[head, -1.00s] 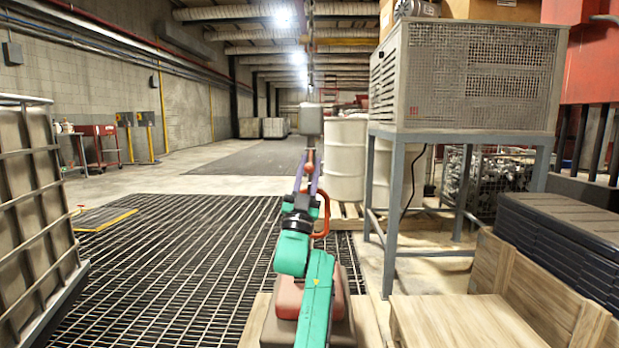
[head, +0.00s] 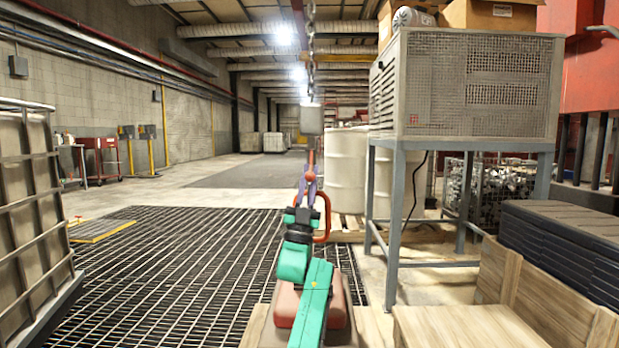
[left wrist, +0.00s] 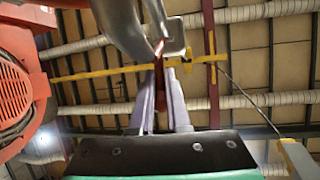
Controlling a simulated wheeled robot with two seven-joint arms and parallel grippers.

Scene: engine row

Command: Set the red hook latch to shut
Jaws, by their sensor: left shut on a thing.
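A chain (head: 311,50) hangs in the middle of the head view with a grey block (head: 310,120) at its lower end. Below the block are a thin red piece (head: 311,150) and an orange-red curved hook shape (head: 326,218). My left gripper (head: 310,178), with purple fingers, is just under the block and shut on the red latch. In the left wrist view the fingers (left wrist: 160,95) close around a narrow red piece (left wrist: 158,60), beside a grey curved part (left wrist: 125,28). The fingers hide much of the latch, so its exact angle is unclear. My right gripper is not in view.
A grey vented cabinet (head: 480,85) stands on a metal frame at right, with pale drums (head: 346,165) behind it. A wooden crate (head: 535,290) is at lower right. A caged tank (head: 30,210) stands at left. Open floor grating (head: 170,260) lies between.

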